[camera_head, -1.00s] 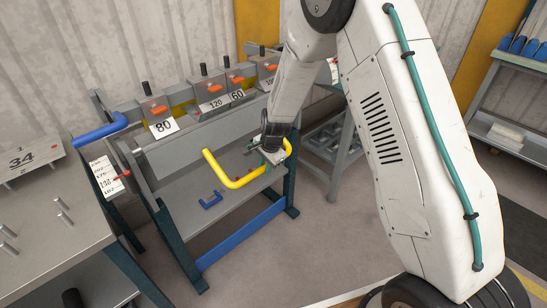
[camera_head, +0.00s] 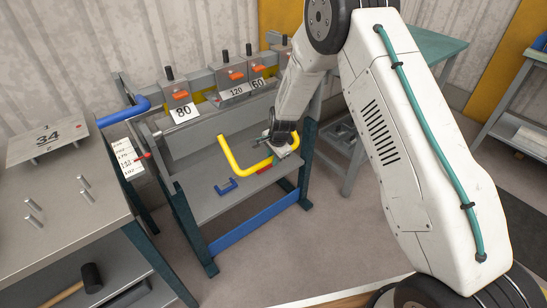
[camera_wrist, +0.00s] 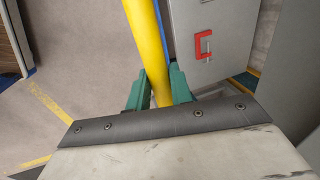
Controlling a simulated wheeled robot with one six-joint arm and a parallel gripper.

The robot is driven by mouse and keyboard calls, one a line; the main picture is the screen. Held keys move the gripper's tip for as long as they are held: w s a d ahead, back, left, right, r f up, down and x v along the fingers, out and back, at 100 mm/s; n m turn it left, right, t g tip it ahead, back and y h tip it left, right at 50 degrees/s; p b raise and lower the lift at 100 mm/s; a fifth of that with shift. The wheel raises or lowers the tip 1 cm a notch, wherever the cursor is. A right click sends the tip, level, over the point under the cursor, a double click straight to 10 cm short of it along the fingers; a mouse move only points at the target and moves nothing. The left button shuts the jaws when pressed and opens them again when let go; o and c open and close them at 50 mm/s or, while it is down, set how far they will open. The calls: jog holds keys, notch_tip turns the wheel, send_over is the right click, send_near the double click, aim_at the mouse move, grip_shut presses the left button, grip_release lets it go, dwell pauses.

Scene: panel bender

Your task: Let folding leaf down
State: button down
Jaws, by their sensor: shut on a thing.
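The panel bender stands left of centre in the head view. Its folding leaf (camera_head: 212,133) is the long grey plate along the front; I cannot tell its exact angle. The U-shaped yellow handle (camera_head: 234,163) sticks out in front of the leaf, above the shelf. My gripper (camera_head: 272,148) is at the right end of the handle and hides part of it. In the wrist view, the green fingers of my gripper (camera_wrist: 160,90) stand on both sides of the yellow handle (camera_wrist: 147,50), shut on it.
A blue clamp (camera_head: 226,186) lies on the shelf (camera_head: 215,206) under the leaf. Number cards such as 80 (camera_head: 183,112) hang on the bender. Open floor (camera_head: 300,250) lies in front.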

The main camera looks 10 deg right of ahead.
jog(key=shift+s+d+f, duration=0.1)
jog(key=shift+s+f, duration=0.35)
jog(key=shift+s, duration=0.1)
jog(key=c, duration=1.3)
grip_release()
jog(key=shift+w, duration=0.15)
jog(key=shift+o, duration=0.2)
jog(key=shift+w+r, duration=0.1)
jog(key=shift+r, duration=0.1)
jog(key=shift+r, duration=0.35)
jog(key=v, duration=0.7)
